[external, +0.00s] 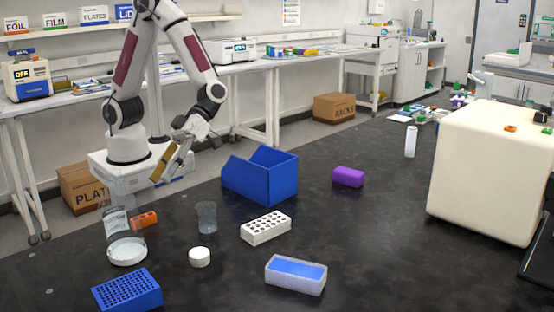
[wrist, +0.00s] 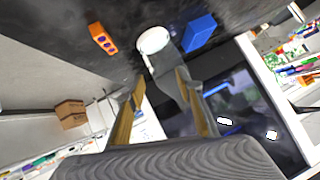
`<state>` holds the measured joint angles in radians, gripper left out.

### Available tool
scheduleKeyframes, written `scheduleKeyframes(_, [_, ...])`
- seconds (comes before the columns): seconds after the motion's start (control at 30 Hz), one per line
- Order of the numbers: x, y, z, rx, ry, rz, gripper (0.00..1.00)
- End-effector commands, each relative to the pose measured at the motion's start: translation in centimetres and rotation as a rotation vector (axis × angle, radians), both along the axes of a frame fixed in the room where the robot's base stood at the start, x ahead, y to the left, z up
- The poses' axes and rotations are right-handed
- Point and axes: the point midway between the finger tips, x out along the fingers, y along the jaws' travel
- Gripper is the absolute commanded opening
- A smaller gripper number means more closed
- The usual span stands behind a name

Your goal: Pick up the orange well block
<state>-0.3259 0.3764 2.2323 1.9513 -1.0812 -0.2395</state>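The orange well block (external: 144,219) is a small block with dark wells in its top. It lies on the black bench at the left, just behind a clear vessel with a white base (external: 127,252). In the wrist view the orange well block (wrist: 102,39) is at the upper left, beyond the fingertips and apart from them. My gripper (external: 168,166) is above the bench's far left side, behind and above the block. In the wrist view my gripper (wrist: 160,78) has its two tan fingers apart, with nothing held between them.
A blue well rack (external: 128,290), a white round lid (external: 199,257), a clear cup (external: 206,217) and a white rack (external: 266,227) stand nearby. A blue open bin (external: 262,175) stands right of my gripper. Bare bench lies between the block and the cup.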

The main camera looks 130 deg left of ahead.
Motion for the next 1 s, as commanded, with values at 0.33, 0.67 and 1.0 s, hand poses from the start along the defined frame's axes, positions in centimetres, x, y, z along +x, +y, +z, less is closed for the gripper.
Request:
scheduleKeyframes(0.33, [-4.2,1.7,-6.1,-0.094,0.200,-0.082,0.36])
scheduleKeyframes(0.67, [-6.1,2.8,-9.1,-0.148,0.295,-0.078,0.36])
scheduleKeyframes(1.0, [-6.1,2.9,-9.3,-0.150,0.299,-0.075,0.36])
